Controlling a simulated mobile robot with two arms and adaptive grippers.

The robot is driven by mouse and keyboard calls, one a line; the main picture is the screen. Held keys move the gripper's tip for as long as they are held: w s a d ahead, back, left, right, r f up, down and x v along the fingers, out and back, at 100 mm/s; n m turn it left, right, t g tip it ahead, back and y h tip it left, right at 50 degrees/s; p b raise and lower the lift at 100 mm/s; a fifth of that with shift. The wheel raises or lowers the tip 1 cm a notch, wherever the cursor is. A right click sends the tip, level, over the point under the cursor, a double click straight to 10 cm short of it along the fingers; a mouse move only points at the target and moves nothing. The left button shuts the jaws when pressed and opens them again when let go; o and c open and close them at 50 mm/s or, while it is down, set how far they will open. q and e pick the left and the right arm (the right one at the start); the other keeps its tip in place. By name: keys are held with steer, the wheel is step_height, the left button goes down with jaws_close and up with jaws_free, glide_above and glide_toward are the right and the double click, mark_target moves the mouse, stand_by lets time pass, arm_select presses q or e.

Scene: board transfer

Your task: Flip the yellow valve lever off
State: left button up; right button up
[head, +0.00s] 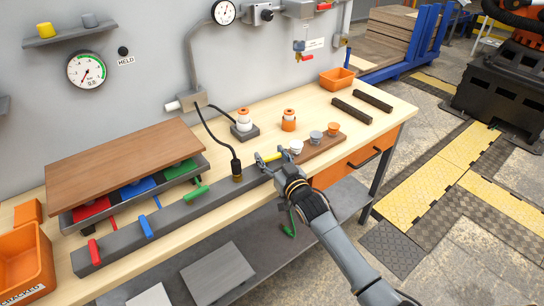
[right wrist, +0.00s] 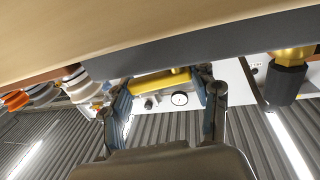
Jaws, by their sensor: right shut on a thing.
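The yellow valve lever (head: 272,156) is at the right end of the long grey manifold bar (head: 186,214) along the bench front. My right gripper (head: 273,162) is at this lever, its fingers on either side. In the right wrist view, the yellow lever (right wrist: 160,82) lies lengthwise across the space between the fingers of my right gripper (right wrist: 168,97), which is shut on it. The fingers hide the lever's ends and part of its mount. My left gripper is not in view.
Red (head: 94,251), blue (head: 146,228) and green (head: 196,192) levers sit left along the bar. A black-and-brass hose fitting (head: 237,170) stands just left of my gripper. A wooden strip with several capped pieces (head: 316,136) is close on the right. A brown board (head: 125,152) lies over a tray.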

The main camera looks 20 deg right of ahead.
steer(key=shift+w+r+n+g+y+b, duration=0.1)
steer(key=shift+n+g+y+b, duration=0.15)
steer(key=shift+n+y, duration=0.45)
steer(key=shift+w+r+n+g+y+b, duration=0.1)
steer(key=shift+n+g+y+b, duration=0.25)
steer(key=shift+y, duration=0.55)
steer(key=shift+a, duration=0.1)
steer(key=o, duration=1.2)
steer(key=shift+f, duration=0.1)
steer(key=shift+c, duration=0.2)
steer(key=shift+s+f, duration=0.1)
steer(key=shift+s, duration=0.25)
steer(key=v, duration=1.1)
steer(key=shift+s+d, duration=0.15)
steer(key=shift+d, duration=0.05)
steer(key=shift+f, duration=0.1)
